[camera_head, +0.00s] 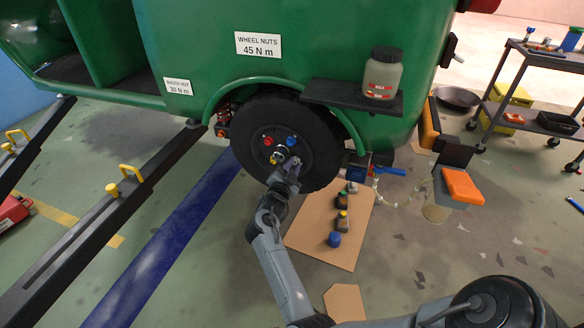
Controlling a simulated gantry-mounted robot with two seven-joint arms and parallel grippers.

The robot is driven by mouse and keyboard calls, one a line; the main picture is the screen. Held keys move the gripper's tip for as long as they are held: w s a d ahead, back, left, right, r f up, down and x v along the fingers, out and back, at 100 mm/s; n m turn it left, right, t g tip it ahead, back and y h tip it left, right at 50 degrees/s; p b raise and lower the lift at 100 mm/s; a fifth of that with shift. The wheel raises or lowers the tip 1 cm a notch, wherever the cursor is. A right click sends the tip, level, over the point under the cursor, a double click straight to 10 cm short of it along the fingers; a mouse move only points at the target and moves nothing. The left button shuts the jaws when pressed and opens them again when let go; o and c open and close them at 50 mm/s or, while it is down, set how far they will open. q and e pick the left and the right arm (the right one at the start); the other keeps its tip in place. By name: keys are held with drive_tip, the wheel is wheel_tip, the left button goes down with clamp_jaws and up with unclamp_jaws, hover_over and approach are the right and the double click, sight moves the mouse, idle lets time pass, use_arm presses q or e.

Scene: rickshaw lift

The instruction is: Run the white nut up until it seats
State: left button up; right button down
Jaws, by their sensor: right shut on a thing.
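The black wheel (246,158) sits under the green body's arch. A red nut (267,141) and a blue nut (291,141) show on its face. The white nut (278,156) appears as a small pale shape near the hub, partly covered by my gripper. My right gripper (287,163) reaches up to the wheel face from below and is shut on what looks like the white nut. The fingers and the nut are too small to show the exact grip or any gap behind the nut. My left gripper is out of view.
A black shelf (330,97) with a jar (383,74) juts out above right of the wheel. A cardboard sheet (318,247) with several small items lies below. A dark ramp (100,221) stands at left. A tool cart (536,122) stands at right.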

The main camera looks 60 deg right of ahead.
drive_tip(key=m, duration=0.3)
drive_tip(key=shift+m, duration=0.4)
drive_tip(key=m, duration=0.2)
drive_tip(key=shift+f+m+b, duration=0.1)
drive_tip(key=shift+m+b, duration=0.3)
drive_tip(key=m+b, duration=0.1)
drive_tip(key=m, duration=0.4)
drive_tip(key=shift+m+b, duration=0.35)
drive_tip(key=shift+m, duration=0.35)
drive_tip(key=c, duration=1)
unclamp_jaws()
drive_tip(key=shift+o, duration=0.2)
